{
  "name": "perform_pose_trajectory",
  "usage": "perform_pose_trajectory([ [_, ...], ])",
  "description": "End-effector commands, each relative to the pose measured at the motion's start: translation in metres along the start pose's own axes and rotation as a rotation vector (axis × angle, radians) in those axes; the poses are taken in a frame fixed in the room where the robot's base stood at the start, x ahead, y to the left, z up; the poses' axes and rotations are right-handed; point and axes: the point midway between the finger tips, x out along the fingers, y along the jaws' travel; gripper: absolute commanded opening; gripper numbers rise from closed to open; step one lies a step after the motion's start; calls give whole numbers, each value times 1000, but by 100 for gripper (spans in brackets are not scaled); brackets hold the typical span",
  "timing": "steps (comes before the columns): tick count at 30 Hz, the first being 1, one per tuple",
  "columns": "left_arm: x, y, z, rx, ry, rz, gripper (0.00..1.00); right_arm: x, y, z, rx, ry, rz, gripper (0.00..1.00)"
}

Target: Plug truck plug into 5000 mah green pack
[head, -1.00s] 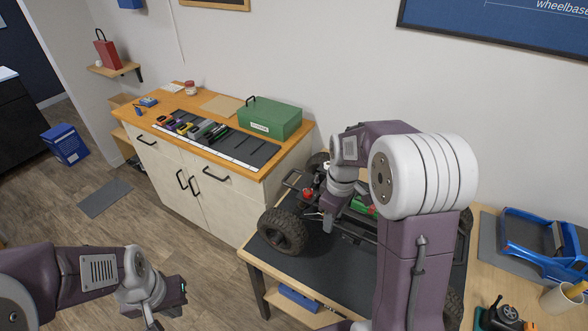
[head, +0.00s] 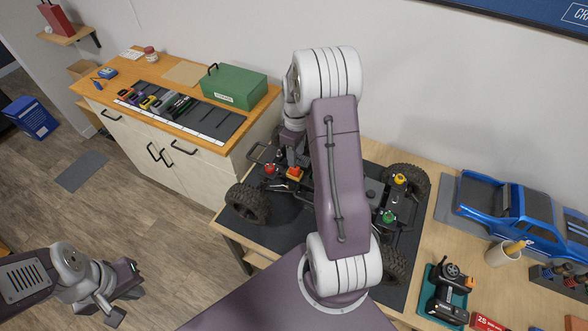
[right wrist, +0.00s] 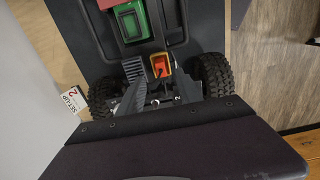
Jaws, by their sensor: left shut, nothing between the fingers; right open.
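The truck chassis (head: 330,205) stands on a dark mat, partly hidden by my right arm. In the right wrist view a green pack (right wrist: 131,20) sits in the chassis tray. Just below it is an orange part in a yellow surround (right wrist: 161,67), which looks like a connector; it also shows in the head view (head: 294,174). My right gripper (right wrist: 160,88) is open, its fingers on either side of this part and pointing down at the chassis; I cannot tell whether they touch it. My left gripper (head: 115,300) is shut and empty, over the floor, away from the truck.
The cabinet at the left has several coloured packs (head: 155,103) on a dark strip and a green box (head: 234,86). Right of the truck are a blue body shell (head: 510,210), a cup (head: 502,253) and a transmitter (head: 449,290). Floor around the left arm is clear.

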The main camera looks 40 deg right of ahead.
Motion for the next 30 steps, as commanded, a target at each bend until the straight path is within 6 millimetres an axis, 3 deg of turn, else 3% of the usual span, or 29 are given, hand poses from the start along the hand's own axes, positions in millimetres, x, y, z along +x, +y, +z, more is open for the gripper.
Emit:
perform_pose_trajectory([
  [8, -8, 0, -1, 0, 0, 0, 0, 18, -2, -1, -1, -2, -3, 42],
  [15, -18, 0, -2, 0, 0, 0, 0, 58, -4, -3, 0, -1, -2, 42],
  [22, -17, 0, -2, 0, 0, 0, 0, 62, -3, -4, 0, 1, 1, 42],
  [23, -17, 0, -2, 0, 0, 0, 0, 62, -3, -4, 0, 1, 1, 39],
  [27, -17, 0, -2, 0, 0, 0, 0, 62, -3, -4, -1, 1, 1, 0],
  [30, -17, 0, -2, 0, 0, 0, 0, 62, -3, -4, -1, 1, 1, 0],
])
